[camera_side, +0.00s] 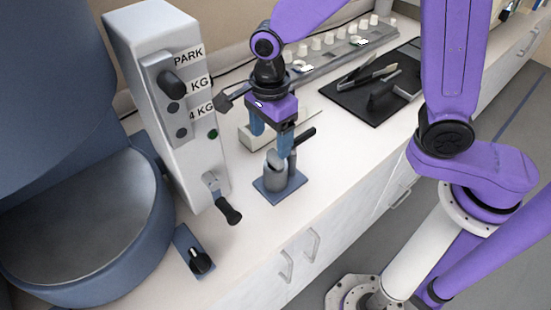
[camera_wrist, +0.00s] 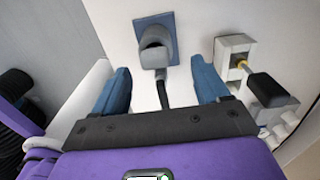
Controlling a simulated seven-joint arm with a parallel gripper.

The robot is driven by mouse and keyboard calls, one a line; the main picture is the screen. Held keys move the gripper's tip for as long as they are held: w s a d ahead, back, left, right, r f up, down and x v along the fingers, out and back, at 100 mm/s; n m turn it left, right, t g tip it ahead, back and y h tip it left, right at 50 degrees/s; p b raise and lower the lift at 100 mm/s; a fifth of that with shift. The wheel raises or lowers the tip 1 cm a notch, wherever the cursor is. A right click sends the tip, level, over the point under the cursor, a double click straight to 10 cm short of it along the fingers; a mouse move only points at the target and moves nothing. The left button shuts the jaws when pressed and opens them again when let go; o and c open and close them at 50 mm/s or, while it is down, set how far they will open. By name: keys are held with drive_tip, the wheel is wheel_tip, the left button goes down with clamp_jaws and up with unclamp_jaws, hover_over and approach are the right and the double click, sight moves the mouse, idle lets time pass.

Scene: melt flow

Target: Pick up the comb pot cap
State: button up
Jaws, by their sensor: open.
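A small grey pot (camera_side: 274,181) stands on a blue square plate on the counter; the plate also shows in the wrist view (camera_wrist: 170,18). A grey rounded piece (camera_side: 274,160), seemingly the comb pot cap, is at its top; it also shows in the wrist view (camera_wrist: 155,37). Where cap and pot meet is hard to tell. A dark stem (camera_wrist: 163,92) runs from the pot toward my gripper in the wrist view. My gripper (camera_side: 271,140) is open, with its blue fingers above and slightly behind the pot. In the wrist view the pot lies ahead, between the finger lines (camera_wrist: 160,68); nothing is held.
A white block (camera_wrist: 233,50) with a black-handled tool (camera_wrist: 270,90) stands close to the right finger in the wrist view. A grey machine (camera_side: 170,100) with a lever stands left of the pot. A black mat (camera_side: 345,95) with tools lies behind.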

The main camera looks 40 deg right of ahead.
sight(273, 156)
drive_tip(key=shift+s+f, duration=0.25)
drive_tip(key=shift+f, duration=1.2)
drive_tip(key=shift+s+f, duration=0.2)
drive_tip(key=shift+f, duration=1.25)
drive_tip(key=c, duration=1)
drive_tip(key=shift+c, duration=0.2)
drive_tip(key=shift+a+r, duration=0.1)
drive_tip(key=shift+r, duration=0.1)
